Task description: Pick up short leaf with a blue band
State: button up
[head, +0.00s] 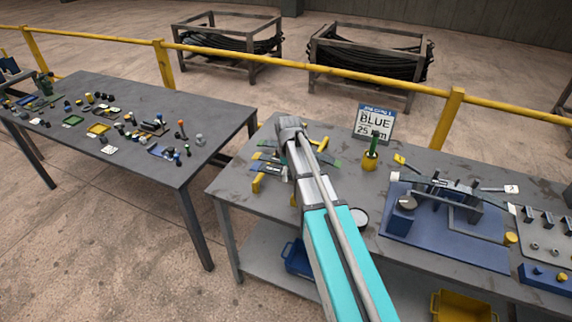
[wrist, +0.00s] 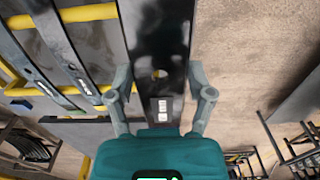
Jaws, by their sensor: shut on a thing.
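In the wrist view my gripper (wrist: 160,88) is shut on a dark flat leaf (wrist: 158,38), with one finger along each side of it. The leaf has a round hole and a small white label near the gripper. No blue band shows on the part of it in view. In the head view leaves (head: 268,159) show on the rack left of my arm, which hides my gripper and the held leaf.
A sign (head: 375,123) reading BLUE and a size stands at the bench's back. A yellow pot (head: 370,160) and a blue-based fixture (head: 440,240) are to the right. Another table (head: 100,130) with small parts stands left. A yellow rail (head: 300,66) runs behind.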

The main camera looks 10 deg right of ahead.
jog(key=shift+s+d+r+p, duration=0.1)
jog(key=shift+s+r+p, duration=0.2)
jog(key=shift+s, duration=0.4)
jog(key=shift+s+d+r+p, duration=0.15)
jog(key=shift+s+r, duration=0.2)
jog(key=shift+s, duration=0.35)
jog(key=shift+s+d+r+p, duration=0.1)
jog(key=shift+s+r+p, duration=0.2)
jog(key=shift+s, duration=0.4)
jog(key=shift+w+f+b, duration=0.1)
jog(key=shift+f+b, duration=1.15)
jog(key=shift+b, duration=0.05)
jog(key=shift+a+r, duration=0.1)
